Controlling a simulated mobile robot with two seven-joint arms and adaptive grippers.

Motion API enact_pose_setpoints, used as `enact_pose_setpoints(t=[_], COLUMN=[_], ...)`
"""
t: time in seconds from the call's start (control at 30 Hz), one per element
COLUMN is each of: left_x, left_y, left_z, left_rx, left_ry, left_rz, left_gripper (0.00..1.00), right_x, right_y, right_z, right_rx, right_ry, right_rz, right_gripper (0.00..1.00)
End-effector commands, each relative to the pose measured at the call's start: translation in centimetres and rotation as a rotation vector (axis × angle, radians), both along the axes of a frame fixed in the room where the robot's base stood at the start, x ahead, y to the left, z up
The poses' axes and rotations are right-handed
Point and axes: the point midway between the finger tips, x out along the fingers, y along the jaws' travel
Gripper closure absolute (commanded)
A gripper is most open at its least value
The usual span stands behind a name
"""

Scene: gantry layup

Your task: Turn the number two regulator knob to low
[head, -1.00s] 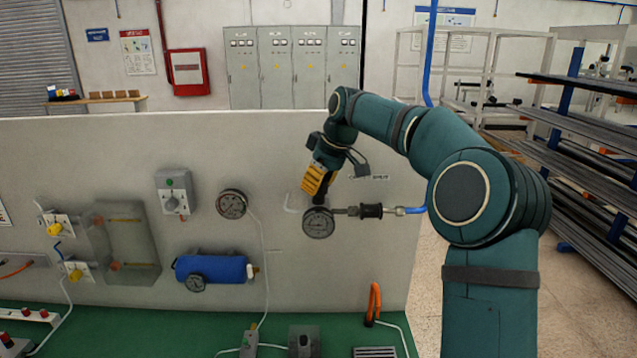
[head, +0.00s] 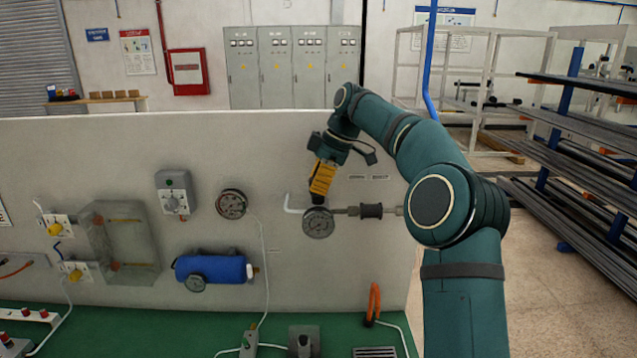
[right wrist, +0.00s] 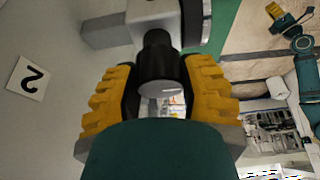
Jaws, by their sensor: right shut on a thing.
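The regulator is on the upright panel, with a round gauge (head: 318,223) at its front and a black knob (right wrist: 158,60) on top. My right gripper (head: 318,192) comes down on the knob from above. In the right wrist view its yellow fingers (right wrist: 160,92) are shut on the knob, one on each side. A white tag with a 2 (right wrist: 30,78) is on the panel beside it. The knob's pointer and any low mark cannot be made out. A small teal and orange part at the top right of the right wrist view looks like my left gripper (right wrist: 275,10); its jaws are unclear.
A pipe fitting (head: 370,210) runs right from the regulator, and a bent white tube (head: 293,205) is at its left. Another gauge (head: 231,204), a grey switch box (head: 174,192) and a blue cylinder (head: 212,269) are farther left. The green bench (head: 150,318) lies below.

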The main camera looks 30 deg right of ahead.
Motion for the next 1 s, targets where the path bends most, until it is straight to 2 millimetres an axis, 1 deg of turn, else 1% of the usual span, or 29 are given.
enact_pose_setpoints(t=[0.43,0.47,0.5,0.53,0.87,1.0], left_x=[0.0,0.0,0.0,0.0,0.0,0.0], left_y=[0.0,0.0,0.0,0.0,0.0,0.0], left_z=[0.0,0.0,0.0,0.0,0.0,0.0], left_rx=[0.000,0.000,0.000,0.000,0.000,0.000], left_ry=[0.000,0.000,0.000,0.000,0.000,0.000], left_rz=[0.000,0.000,0.000,0.000,0.000,0.000], left_gripper=[1.00,1.00,1.00,1.00,1.00,1.00], right_x=[0.0,0.0,0.0,0.0,0.0,-0.1], right_y=[0.1,0.1,0.1,0.1,0.0,-0.3], right_z=[-0.2,-0.2,-0.2,-0.2,0.0,0.9], right_rx=[0.001,0.001,0.000,0.000,-0.001,-0.001], right_ry=[0.005,0.005,0.004,0.004,0.001,-0.001], right_rz=[0.012,0.012,0.011,0.011,0.009,0.008], right_gripper=[0.94,0.45,0.31,0.25,0.25,0.25])
